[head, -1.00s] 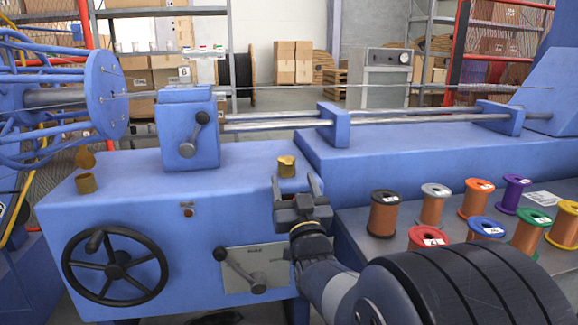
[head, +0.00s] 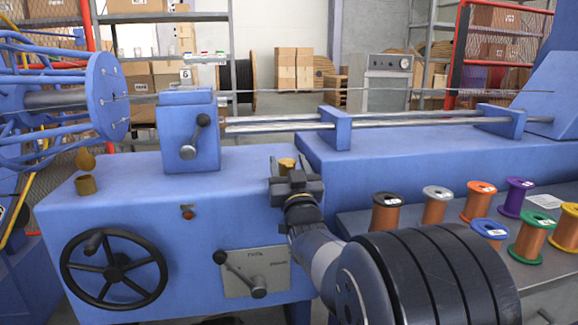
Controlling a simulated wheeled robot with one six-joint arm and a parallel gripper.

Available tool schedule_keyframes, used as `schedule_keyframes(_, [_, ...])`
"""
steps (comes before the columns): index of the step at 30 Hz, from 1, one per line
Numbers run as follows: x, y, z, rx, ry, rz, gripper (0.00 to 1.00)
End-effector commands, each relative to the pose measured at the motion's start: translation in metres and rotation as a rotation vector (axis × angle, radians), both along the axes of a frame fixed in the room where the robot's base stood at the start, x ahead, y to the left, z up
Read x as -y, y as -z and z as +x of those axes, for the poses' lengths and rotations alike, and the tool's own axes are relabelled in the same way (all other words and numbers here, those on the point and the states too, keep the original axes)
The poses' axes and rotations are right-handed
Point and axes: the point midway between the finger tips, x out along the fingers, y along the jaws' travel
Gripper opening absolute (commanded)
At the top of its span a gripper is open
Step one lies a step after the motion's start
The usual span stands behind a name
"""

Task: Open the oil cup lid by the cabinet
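A brass oil cup (head: 287,164) stands on the blue machine top near the middle, on the side nearer the grey cabinet (head: 386,80). Its lid looks shut down on it; its lower part is hidden behind my gripper. My gripper (head: 287,165) reaches up to this cup from the front. Its two fingers stand apart, one on each side of the cup in the picture. I cannot tell whether they touch it. A second brass oil cup (head: 86,186) stands at the left end of the machine top, with its lid (head: 85,160) raised.
A blue block with a black lever (head: 196,135) stands left of the middle cup. A raised blue bed (head: 420,150) with rods lies to its right. A handwheel (head: 115,268) and lever plate are on the front. Several wire spools (head: 434,205) stand on the right table.

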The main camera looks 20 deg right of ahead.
Motion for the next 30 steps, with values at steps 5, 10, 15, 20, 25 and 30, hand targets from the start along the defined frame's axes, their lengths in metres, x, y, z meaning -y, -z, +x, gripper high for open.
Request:
schedule_keyframes(5, [0.0,0.0,0.0,0.0,0.0,0.0,0.37])
schedule_keyframes(10, [0.0,0.0,0.0,0.0,0.0,0.0,0.23])
schedule_keyframes(15, [0.0,0.0,0.0,-0.001,0.0,0.0,0.17])
schedule_keyframes(20, [0.0,-0.004,0.0,-0.02,0.0,0.004,0.17])
schedule_keyframes(25, [0.0,-0.01,0.001,-0.077,0.0,0.016,0.17])
schedule_keyframes(30, [0.0,-0.017,0.001,-0.176,-0.001,0.034,0.17])
